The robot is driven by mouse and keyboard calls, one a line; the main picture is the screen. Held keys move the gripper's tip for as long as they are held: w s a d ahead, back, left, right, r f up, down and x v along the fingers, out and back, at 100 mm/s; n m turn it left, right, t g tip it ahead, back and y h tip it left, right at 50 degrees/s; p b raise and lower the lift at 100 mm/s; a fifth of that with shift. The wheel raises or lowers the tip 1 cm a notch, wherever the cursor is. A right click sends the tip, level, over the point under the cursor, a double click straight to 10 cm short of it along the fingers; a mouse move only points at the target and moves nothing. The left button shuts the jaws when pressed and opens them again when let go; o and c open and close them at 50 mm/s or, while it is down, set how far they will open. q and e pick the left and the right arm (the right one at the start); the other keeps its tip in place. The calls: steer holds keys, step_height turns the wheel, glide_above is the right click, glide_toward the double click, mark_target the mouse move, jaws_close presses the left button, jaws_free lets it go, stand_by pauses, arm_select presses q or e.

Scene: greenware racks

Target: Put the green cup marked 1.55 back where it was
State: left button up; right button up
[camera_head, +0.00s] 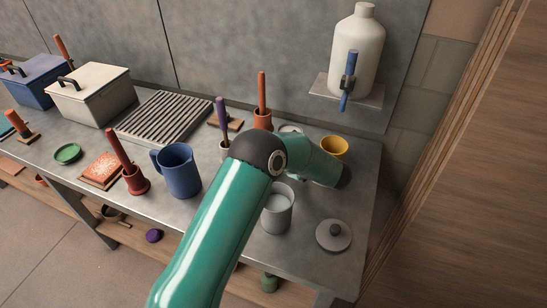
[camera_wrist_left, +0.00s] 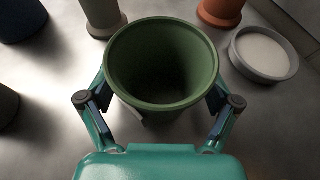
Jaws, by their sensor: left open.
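The green cup (camera_wrist_left: 165,65) stands upright in the left wrist view, its mouth facing the camera and its inside looking empty. No marking shows on it. My left gripper (camera_wrist_left: 160,96) is open, with one finger on each side of the cup, close to its wall; I cannot tell whether they touch it. In the head view my teal arm hides the cup and the gripper's fingers. My right gripper is not in view.
On the metal table (camera_head: 300,253) stand a blue mug (camera_head: 178,172), a grey cup (camera_head: 277,212), a yellow cup (camera_head: 334,147) and a grey lid (camera_head: 333,236). In the wrist view, a shallow dish (camera_wrist_left: 262,54) and a terracotta pot (camera_wrist_left: 221,10) are close behind the cup.

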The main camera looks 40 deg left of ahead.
arm_select(q)
steer(key=shift+r, duration=0.2)
steer(key=shift+d, duration=0.4)
steer(key=b+v, duration=0.2)
steer(key=v, duration=0.9)
steer(key=shift+s+d+r, duration=0.1)
steer(key=shift+s, duration=0.05)
